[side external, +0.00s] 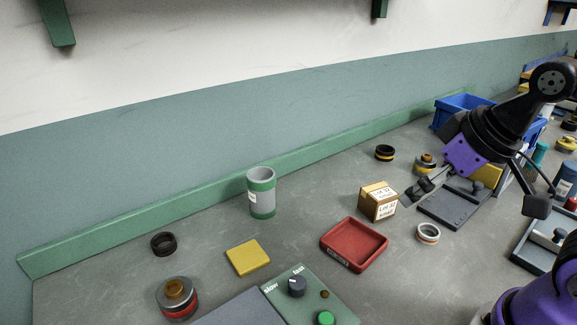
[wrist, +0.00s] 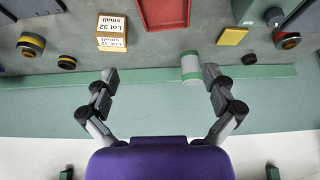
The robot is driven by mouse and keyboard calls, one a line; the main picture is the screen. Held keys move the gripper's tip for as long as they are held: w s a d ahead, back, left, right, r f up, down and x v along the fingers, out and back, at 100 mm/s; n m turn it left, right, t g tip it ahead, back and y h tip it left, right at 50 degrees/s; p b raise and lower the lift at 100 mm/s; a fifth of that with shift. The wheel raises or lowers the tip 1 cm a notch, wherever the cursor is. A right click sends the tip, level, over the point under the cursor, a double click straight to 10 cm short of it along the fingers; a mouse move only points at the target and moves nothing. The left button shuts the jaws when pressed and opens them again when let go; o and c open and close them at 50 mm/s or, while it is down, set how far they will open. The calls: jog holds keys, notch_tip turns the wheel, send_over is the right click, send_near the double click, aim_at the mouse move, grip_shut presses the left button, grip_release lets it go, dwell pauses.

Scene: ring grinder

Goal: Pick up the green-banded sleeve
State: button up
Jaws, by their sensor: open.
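In the wrist view the sleeve (wrist: 190,67) shows beside the right-hand finger. My gripper (side external: 413,192) is open and empty in the side view, well to the right of the sleeve and beside the cardboard box. In the wrist view my gripper (wrist: 160,75) has its two fingers spread wide, with no object held between them.
A cardboard box (side external: 378,201), a red tray (side external: 353,263) and a white-and-orange ring (side external: 428,233) stand right of the sleeve. The bench immediately around the sleeve is clear.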

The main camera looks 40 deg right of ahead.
jog(key=n+g+y, duration=0.1)
jog(key=n, duration=0.2)
send_over(262, 186)
jog(key=s+d, duration=0.2)
jog(key=d, duration=0.1)
notch_tip(262, 186, down, 3)
jog(key=x, duration=0.5)
jog(key=shift+w+a+f, duration=0.2)
jog(key=shift+w+a, duration=0.15)
jog(key=shift+a, duration=0.1)
jog(key=x, duration=0.5)
jog(key=shift+f, duration=0.35)
jog(key=shift+d, duration=0.1)
jog(key=c, duration=1.1)
